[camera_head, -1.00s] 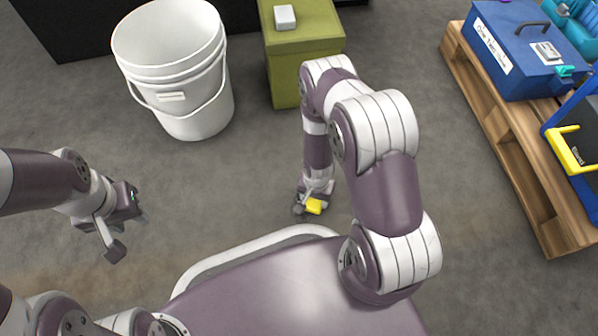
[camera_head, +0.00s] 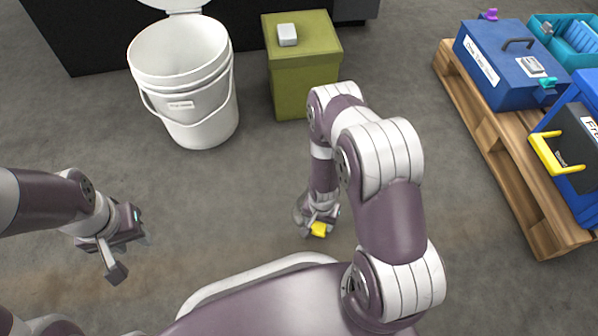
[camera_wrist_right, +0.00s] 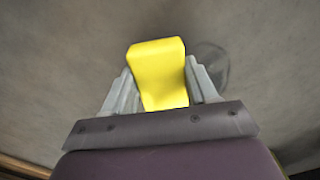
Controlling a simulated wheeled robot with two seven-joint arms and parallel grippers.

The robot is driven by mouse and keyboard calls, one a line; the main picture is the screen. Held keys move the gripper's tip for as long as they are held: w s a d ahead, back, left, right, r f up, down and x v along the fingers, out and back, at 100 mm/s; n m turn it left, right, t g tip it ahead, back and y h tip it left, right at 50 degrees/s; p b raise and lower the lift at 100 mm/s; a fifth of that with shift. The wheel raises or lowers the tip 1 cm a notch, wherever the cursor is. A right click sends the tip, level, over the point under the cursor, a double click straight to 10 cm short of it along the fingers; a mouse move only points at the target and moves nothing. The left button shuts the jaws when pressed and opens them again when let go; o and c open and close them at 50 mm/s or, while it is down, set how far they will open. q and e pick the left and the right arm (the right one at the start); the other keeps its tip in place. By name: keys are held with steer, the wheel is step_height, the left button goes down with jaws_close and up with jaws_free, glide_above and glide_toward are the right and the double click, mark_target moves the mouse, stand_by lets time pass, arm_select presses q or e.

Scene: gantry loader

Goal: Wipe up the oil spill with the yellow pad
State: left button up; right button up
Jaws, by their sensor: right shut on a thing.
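The yellow pad (camera_head: 318,229) is low near the floor, in front of my base in the head view. My right gripper (camera_head: 321,221) is shut on it. In the right wrist view the pad (camera_wrist_right: 158,72) sits between the two fingers (camera_wrist_right: 160,88), its free end pointing away over the concrete. A dark roundish patch (camera_wrist_right: 211,62), apparently the oil spill, shows just right of the pad there. In the head view my right gripper and arm hide most of that spot. I cannot tell whether the pad touches the floor. My left gripper (camera_head: 131,257) is open and empty.
A white bucket (camera_head: 190,110) and an olive box (camera_head: 305,85) with a small white block (camera_head: 287,35) stand behind. A wooden pallet (camera_head: 515,165) at right carries a blue toolbox (camera_head: 500,75) and other cases. The floor between is clear.

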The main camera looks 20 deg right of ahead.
steer(key=shift+r+p, duration=2.35)
steer(key=shift+r, duration=0.55)
